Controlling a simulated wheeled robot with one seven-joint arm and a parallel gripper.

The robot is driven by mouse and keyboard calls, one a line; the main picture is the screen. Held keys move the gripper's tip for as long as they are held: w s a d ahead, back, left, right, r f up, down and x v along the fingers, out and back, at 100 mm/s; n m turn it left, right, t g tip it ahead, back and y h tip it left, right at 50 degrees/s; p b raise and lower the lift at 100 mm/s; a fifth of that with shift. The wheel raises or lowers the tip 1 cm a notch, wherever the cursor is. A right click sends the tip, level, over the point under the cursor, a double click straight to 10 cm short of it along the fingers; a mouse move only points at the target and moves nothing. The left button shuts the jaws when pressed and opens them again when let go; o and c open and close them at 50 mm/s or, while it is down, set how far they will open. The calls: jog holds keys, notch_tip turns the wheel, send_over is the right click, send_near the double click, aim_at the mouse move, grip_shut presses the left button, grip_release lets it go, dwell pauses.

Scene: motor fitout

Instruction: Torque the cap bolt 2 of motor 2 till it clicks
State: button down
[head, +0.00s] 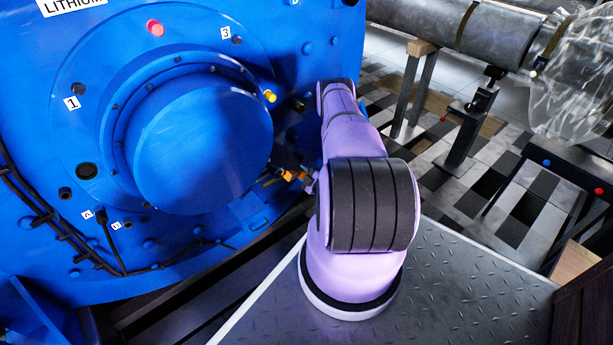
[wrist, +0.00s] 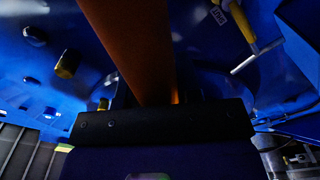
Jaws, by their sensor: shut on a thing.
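The blue motor (head: 200,130) with its round cap face fills the left of the head view. Small number tags (head: 225,33) sit beside holes on its flange; which one is cap bolt 2 I cannot tell. My gripper (wrist: 160,122) is at the lower right of the motor's round face, largely hidden behind my arm in the head view. It is shut on an orange-brown bar-shaped tool (wrist: 138,45), which runs up out of the wrist view. A bit of orange (head: 290,175) shows by the motor in the head view. The tool's working end and any bolt contact are hidden.
A yellow-headed plug (head: 270,96) and a red one (head: 155,27) stick out of the motor. A yellow-stemmed T-shaped fitting (wrist: 243,62) hangs close by in the wrist view. Black cables (head: 60,243) run along the lower left. A metal tread-plate surface (head: 470,290) lies at right.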

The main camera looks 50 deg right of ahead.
jog(key=shift+x, duration=3.45)
jog(key=shift+w+a+f+m, duration=0.2)
jog(key=shift+a+f+m, duration=0.45)
jog(key=shift+f+m, duration=0.15)
jog(key=shift+a+f, duration=0.15)
jog(key=shift+w+a+f+m, duration=0.2)
jog(key=shift+a+f+m, duration=0.45)
jog(key=shift+a+m, duration=0.15)
jog(key=shift+f, duration=0.1)
dwell(0.4)
jog(key=shift+w+a+f+m, duration=0.25)
jog(key=shift+a+f+m, duration=0.3)
jog(key=shift+a+m, duration=0.3)
